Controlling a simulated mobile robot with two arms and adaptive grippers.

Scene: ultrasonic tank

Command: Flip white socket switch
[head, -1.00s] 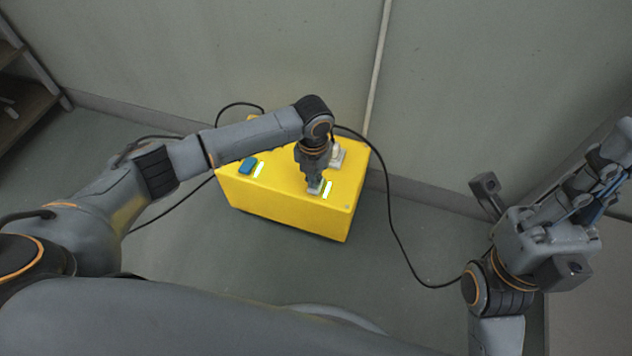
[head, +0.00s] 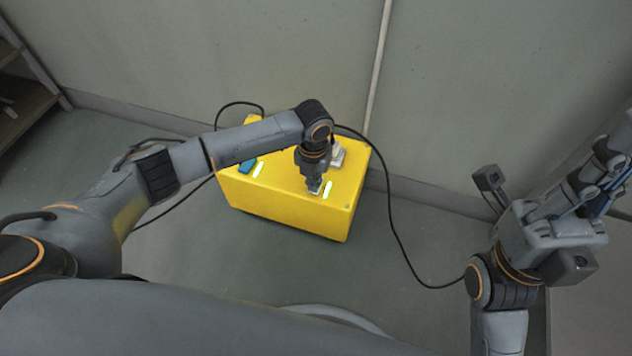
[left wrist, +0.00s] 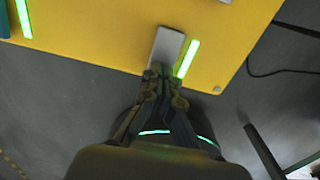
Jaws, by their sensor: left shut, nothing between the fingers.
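The white socket switch (left wrist: 168,46) is a pale grey-white rocker on top of the yellow box (head: 285,205), beside a lit green strip (left wrist: 187,59). In the head view the switch (head: 314,189) is mostly hidden by my left gripper (head: 312,183), which points down at it. In the left wrist view the shut, empty fingers (left wrist: 164,74) are at the near end of the switch and seem to touch it; exact contact is unclear. My right gripper (head: 597,190) is raised at the far right, away from the box; its fingertips are not clear.
A blue switch (head: 247,167) with its own lit green strip (head: 259,170) sits left on the box. A white plug (head: 338,156) stands behind the white switch. Black cables (head: 393,215) run from the box. A wall (head: 480,120) stands close behind; floor in front is clear.

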